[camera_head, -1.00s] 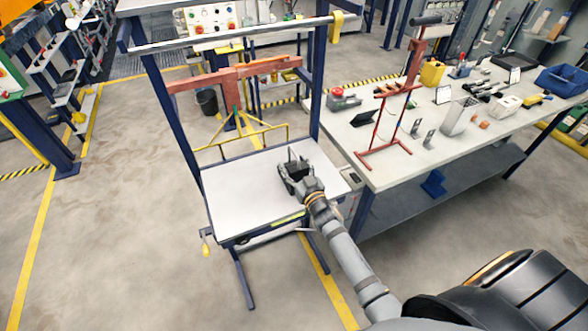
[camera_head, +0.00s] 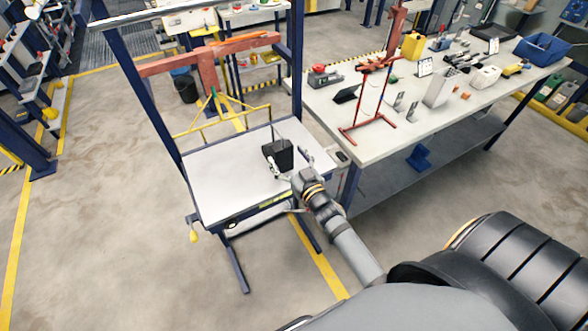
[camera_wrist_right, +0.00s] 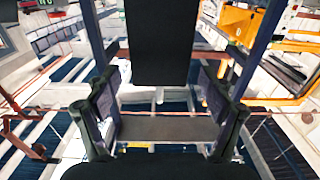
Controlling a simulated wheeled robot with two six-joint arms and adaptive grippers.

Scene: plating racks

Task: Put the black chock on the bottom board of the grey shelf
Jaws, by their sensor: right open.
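The black chock (camera_head: 279,155) stands on the white top of a blue-framed table (camera_head: 228,190), near its right side. My right gripper (camera_head: 291,165) is open and empty at the near side of the chock, its fingers spread. In the right wrist view the chock (camera_wrist_right: 165,42) is a dark block ahead of the open gripper (camera_wrist_right: 162,103), in line with the gap between the fingers. I cannot tell whether the fingers touch it. The grey shelf cannot be identified surely. My left gripper is not in view.
A long workbench (camera_head: 360,150) with a red stand (camera_head: 368,125) and several tools is close on the right. The table's blue posts (camera_head: 150,110) and a red beam (camera_head: 212,55) rise behind the white top. Open floor (camera_head: 100,230) lies to the left.

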